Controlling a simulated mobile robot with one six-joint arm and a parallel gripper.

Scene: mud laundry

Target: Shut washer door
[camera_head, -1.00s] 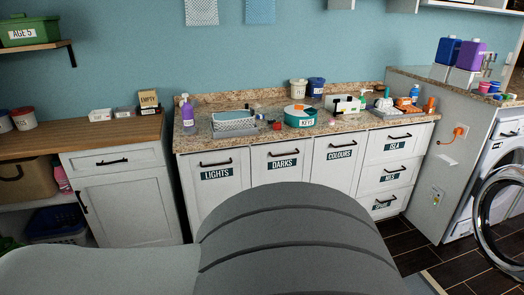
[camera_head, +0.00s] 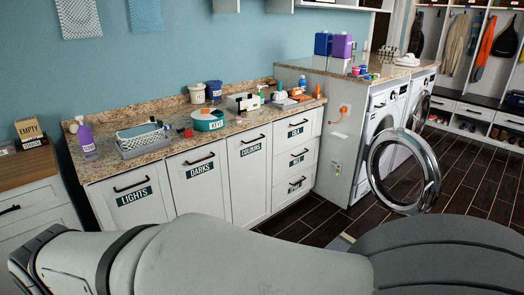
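The washer (camera_head: 373,127) is a white front-loader at the right of the cabinets, under a granite top. Its round door (camera_head: 429,185), a chrome ring with a clear middle, stands wide open and sticks out into the room over the dark floor. A second front-loader with a dark round door stands just beyond it, partly hidden by the open door. My arm fills the bottom of the view, with grey and white links. My gripper is not in view.
A granite counter (camera_head: 160,152) with labelled cabinets runs along the wall, holding a purple bottle (camera_head: 86,139), a grey basket (camera_head: 140,137) and a teal tub (camera_head: 208,120). Dark tiled floor (camera_head: 464,150) is open at the right. Coat cubbies (camera_head: 480,85) stand behind it.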

